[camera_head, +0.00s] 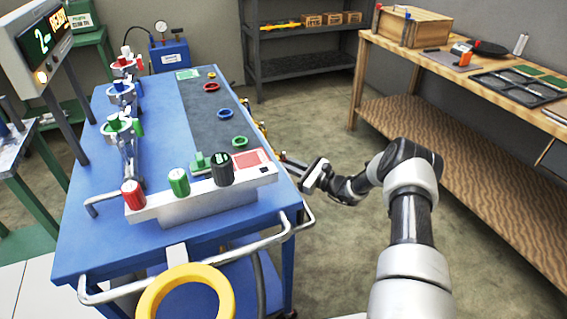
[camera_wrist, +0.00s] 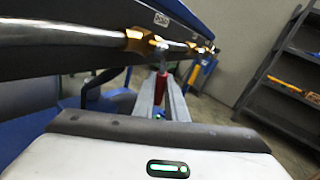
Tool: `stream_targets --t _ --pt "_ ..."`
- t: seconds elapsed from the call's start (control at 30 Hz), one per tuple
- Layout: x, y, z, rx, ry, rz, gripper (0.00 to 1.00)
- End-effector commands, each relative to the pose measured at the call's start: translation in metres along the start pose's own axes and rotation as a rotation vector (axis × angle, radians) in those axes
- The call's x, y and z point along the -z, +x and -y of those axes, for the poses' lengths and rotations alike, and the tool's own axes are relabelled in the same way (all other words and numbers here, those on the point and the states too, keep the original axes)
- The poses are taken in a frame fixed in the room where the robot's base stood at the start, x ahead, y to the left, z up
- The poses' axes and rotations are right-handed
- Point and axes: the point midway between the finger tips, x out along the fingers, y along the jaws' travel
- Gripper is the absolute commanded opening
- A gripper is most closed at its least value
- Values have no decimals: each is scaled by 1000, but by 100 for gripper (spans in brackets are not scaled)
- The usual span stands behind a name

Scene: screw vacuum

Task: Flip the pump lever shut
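A small red lever handle (camera_wrist: 162,86) hangs beneath a silver pipe with brass fittings (camera_wrist: 140,41), along the side of the blue cart. In the wrist view, my gripper (camera_wrist: 161,82) points at it. Its two grey fingers stand apart, one on each side of the red handle. I cannot tell whether they touch it. In the head view, my gripper (camera_head: 284,157) reaches the cart's right side from the right. Brass fittings (camera_head: 262,130) show along that side. The red handle is not clear there.
The blue cart (camera_head: 95,225) carries a white box with red, green and black knobs, coloured rings and clamps. A blue pump unit (camera_head: 170,57) with a gauge stands behind it. A wooden bench (camera_head: 480,45) is at right, a dark shelf (camera_head: 300,66) at back. Bare floor (camera_head: 330,240) lies between.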

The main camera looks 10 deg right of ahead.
Motion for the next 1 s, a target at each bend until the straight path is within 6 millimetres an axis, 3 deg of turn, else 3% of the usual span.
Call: stream_targets --t 0.17,0.5,0.8,0.83,0.9,1.0 --pt "-1 -1 0 -3 6 -9 0" --pt "-1 -14 -9 -48 168 -264 0" --pt "2 -15 -10 -49 181 -278 0" --pt "2 -15 -10 -49 181 -278 15" --pt "2 -15 -10 -49 180 -277 27" --pt "2 -15 -10 -49 180 -276 30"
